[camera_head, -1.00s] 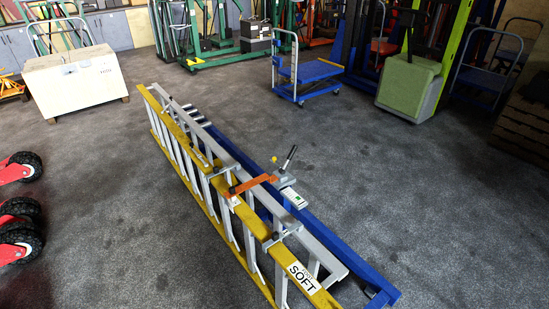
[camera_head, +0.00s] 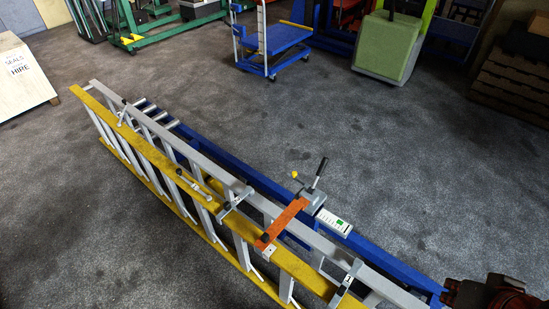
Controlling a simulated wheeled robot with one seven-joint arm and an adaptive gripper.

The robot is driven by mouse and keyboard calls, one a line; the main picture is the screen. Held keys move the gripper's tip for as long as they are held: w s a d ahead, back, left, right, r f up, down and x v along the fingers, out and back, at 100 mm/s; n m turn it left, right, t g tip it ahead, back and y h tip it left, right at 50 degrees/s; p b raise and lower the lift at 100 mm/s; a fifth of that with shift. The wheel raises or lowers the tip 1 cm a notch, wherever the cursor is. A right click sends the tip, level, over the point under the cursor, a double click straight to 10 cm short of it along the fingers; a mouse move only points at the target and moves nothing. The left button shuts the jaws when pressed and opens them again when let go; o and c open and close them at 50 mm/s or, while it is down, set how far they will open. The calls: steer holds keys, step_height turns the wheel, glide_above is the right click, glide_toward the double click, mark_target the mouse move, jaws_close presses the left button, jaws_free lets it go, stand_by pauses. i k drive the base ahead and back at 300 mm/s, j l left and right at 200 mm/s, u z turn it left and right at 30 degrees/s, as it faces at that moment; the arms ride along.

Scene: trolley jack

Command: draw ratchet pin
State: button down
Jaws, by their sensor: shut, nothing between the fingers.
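A grey ratchet block (camera_head: 312,197) sits on the blue rail of the long frame. A black-gripped lever (camera_head: 320,171) stands up from it, tilted right. A small yellow knob (camera_head: 295,175) shows at its upper left; I cannot tell for sure whether this is the ratchet pin. An orange bar (camera_head: 282,223) runs from the block across the ladders to a dark knob. My gripper (camera_head: 452,290) shows dark at the bottom right corner, by the near end of the blue rail (camera_head: 385,260), well apart from the block. It is shut and empty; its fingers are hard to make out.
A yellow ladder (camera_head: 165,173) and a grey ladder lie along the blue frame, with clamps across them. A blue platform trolley (camera_head: 275,42) and a green cabinet (camera_head: 388,45) stand behind. Carpet right of the frame is clear.

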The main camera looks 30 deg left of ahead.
mark_target(294, 173)
steer(key=i+j, duration=0.1)
steer(key=j, duration=0.45)
steer(key=i+j, duration=0.1)
steer(key=j, duration=0.45)
steer(key=i+j, duration=0.1)
steer(key=j, duration=0.45)
